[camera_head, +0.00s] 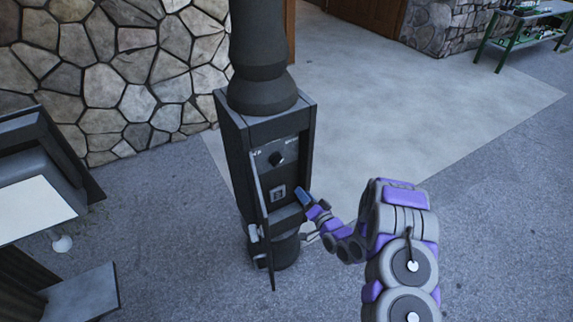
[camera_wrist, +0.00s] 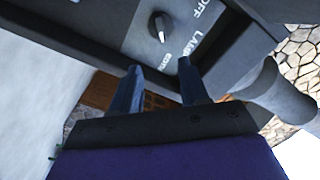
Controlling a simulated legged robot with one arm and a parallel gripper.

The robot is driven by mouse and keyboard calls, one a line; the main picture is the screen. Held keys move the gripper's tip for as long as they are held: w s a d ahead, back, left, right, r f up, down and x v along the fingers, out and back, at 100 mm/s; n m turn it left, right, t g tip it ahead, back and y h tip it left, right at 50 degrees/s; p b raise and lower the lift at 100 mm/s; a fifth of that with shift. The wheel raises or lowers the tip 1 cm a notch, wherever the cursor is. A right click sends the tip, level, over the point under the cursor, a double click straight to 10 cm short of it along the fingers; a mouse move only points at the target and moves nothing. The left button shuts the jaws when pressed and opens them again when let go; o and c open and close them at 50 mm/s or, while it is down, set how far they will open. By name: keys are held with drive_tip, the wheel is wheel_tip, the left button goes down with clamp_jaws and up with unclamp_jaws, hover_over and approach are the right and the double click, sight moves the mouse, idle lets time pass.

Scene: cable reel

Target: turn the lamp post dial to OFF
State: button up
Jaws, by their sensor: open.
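The lamp post (camera_head: 262,60) is dark, with a box-shaped housing in its base. Its dial (camera_head: 276,158) is a small black knob on a grey panel inside the housing. My gripper (camera_head: 305,197) is at the housing's right front, below the dial in the head view. In the wrist view its two fingers (camera_wrist: 160,78) are apart, empty and clear of the dial.
A narrow housing door (camera_head: 262,215) stands open at the left of the opening. A small socket-like plate (camera_head: 278,193) sits below the dial.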

sight(279, 164)
drive_tip(key=b+x, duration=0.3)
drive_tip(key=x, duration=1.3)
drive_tip(key=shift+a+f+b, duration=0.15)
drive_tip(key=shift+a+b, duration=0.1)
drive_tip(key=shift+b, duration=0.1)
drive_tip(key=shift+w+a, duration=0.1)
drive_tip(key=shift+w, duration=0.35)
clamp_jaws()
